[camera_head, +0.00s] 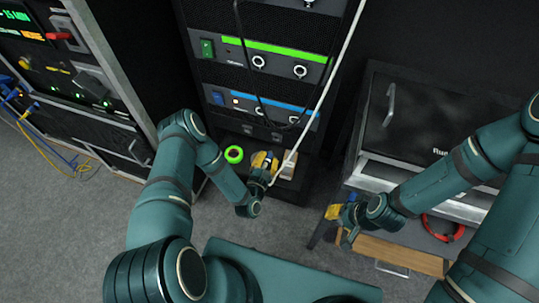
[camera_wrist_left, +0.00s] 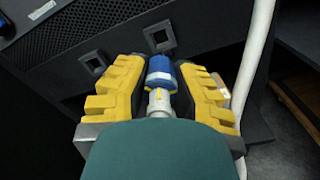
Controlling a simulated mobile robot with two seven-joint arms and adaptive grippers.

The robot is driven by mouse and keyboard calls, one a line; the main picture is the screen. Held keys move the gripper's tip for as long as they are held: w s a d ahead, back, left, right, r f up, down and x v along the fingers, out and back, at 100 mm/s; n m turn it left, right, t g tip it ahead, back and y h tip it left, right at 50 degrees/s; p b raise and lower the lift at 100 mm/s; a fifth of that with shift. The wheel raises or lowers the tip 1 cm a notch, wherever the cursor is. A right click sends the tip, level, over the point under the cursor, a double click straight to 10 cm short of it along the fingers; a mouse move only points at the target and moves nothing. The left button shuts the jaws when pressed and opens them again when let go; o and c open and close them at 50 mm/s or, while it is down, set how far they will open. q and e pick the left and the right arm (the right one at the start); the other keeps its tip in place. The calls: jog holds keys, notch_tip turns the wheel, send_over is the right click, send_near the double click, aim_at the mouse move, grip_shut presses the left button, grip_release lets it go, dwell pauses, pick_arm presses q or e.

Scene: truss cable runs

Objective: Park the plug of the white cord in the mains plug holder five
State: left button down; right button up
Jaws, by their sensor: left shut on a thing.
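My left gripper (camera_head: 263,162) is in front of the lower part of the rack. In the left wrist view its yellow fingers (camera_wrist_left: 160,85) are shut on a blue plug (camera_wrist_left: 161,70) with a pale grey rear part. The white cord (camera_head: 322,95) hangs from the top of the rack to the left gripper; it also runs down right of the fingers in the left wrist view (camera_wrist_left: 252,60). Two square holders (camera_wrist_left: 158,37) (camera_wrist_left: 93,63) show on the dark panel ahead of the plug, apart from it; their numbers cannot be read. My right gripper (camera_head: 335,211) is low at the right, its fingers unclear.
A green ring (camera_head: 234,154) and a pale block (camera_head: 289,166) are beside the left gripper. A black cable (camera_head: 247,55) hangs down the rack front. Carpet at left is mostly clear.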

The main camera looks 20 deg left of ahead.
pick_arm(q)
jog(key=w+b, duration=0.1)
jog(key=w, duration=0.4)
jog(key=shift+w+d, duration=0.15)
jog(key=shift+w, duration=0.2)
jog(key=shift+w, duration=0.8)
dwell(1.9)
jog(key=c, duration=0.9)
grip_release()
jog(key=shift+o, duration=0.2)
jog(key=shift+s, duration=0.1)
jog(key=shift+s+p, duration=0.35)
jog(key=shift+s, duration=2.1)
